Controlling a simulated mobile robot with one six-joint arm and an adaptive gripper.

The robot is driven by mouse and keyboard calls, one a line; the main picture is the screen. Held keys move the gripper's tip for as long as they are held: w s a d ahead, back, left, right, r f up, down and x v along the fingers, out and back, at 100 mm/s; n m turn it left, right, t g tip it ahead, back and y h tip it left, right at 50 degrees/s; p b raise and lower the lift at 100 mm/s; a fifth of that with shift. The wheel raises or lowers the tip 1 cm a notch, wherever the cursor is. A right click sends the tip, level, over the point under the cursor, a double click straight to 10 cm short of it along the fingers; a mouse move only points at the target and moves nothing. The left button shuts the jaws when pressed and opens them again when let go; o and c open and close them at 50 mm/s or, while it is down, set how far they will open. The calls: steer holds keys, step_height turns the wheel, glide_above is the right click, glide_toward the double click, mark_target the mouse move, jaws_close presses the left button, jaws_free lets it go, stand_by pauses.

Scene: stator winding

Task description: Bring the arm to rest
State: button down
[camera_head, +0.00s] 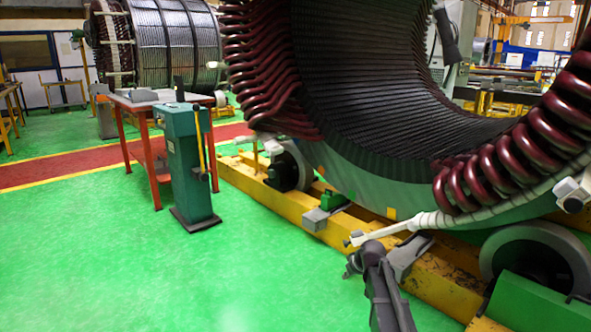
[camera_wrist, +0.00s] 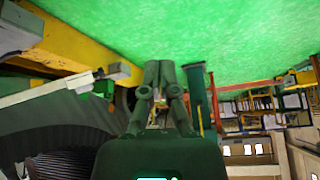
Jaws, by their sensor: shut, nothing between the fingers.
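My gripper (camera_head: 364,258) is in the lower middle of the head view, in front of the yellow base rails of the big stator. It also shows in the wrist view (camera_wrist: 158,66), where its two dark fingers lie together with nothing between them. The stator (camera_head: 360,90) is a large ring with dark red coil ends. A white wrapped lead (camera_head: 445,216) runs along its lower edge and ends close to my gripper in the head view. I cannot tell whether they touch.
A green post (camera_head: 190,165) and a red-legged table (camera_head: 140,108) stand at the left. A yellow rail (camera_head: 285,215) and a grey roller wheel (camera_head: 530,262) lie under the stator. The green floor (camera_head: 110,255) at the lower left is clear.

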steer(key=s+a+r+m+g+h+p, duration=0.1)
steer(key=s+r+m+g+h+p, duration=0.2)
steer(key=s, duration=1.1)
steer(key=s+r+m+g+p, duration=0.1)
steer(key=s+r+g+p, duration=0.25)
steer(key=s, duration=1.05)
step_height(320, 180, up, 37)
steer(key=p, duration=3.8)
steer(key=shift+w+f+t, duration=0.15)
steer(key=shift+w+t, duration=0.1)
steer(key=shift+t, duration=0.2)
